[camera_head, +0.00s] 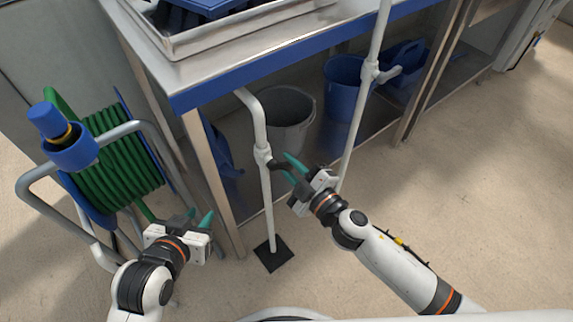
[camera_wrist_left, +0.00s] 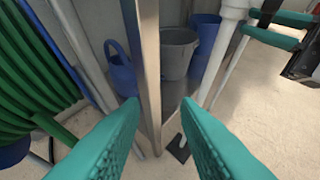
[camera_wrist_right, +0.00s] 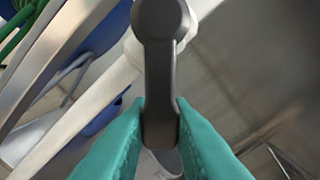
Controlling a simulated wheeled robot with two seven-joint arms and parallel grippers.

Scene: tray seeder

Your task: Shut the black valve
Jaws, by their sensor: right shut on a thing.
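The black valve (camera_wrist_right: 160,75) is a dark lever handle on a white vertical pipe (camera_head: 266,200) in front of the workbench. In the right wrist view the handle's lower end sits between the teal fingertips. My right gripper (camera_head: 289,169) is shut on this handle; it also shows in the right wrist view (camera_wrist_right: 160,125). In the head view the handle points from the pipe toward the right gripper, partly hidden by the fingers. My left gripper (camera_head: 199,219) is open and empty, left of the pipe; its spread fingers show in the left wrist view (camera_wrist_left: 162,115).
A green hose reel (camera_head: 118,160) on a metal frame stands close to the left gripper. A steel bench with a blue edge (camera_head: 270,75) is behind the pipe. A grey bucket (camera_head: 288,112) and a blue bucket (camera_head: 343,88) sit below it. A second white pipe (camera_head: 358,115) stands right.

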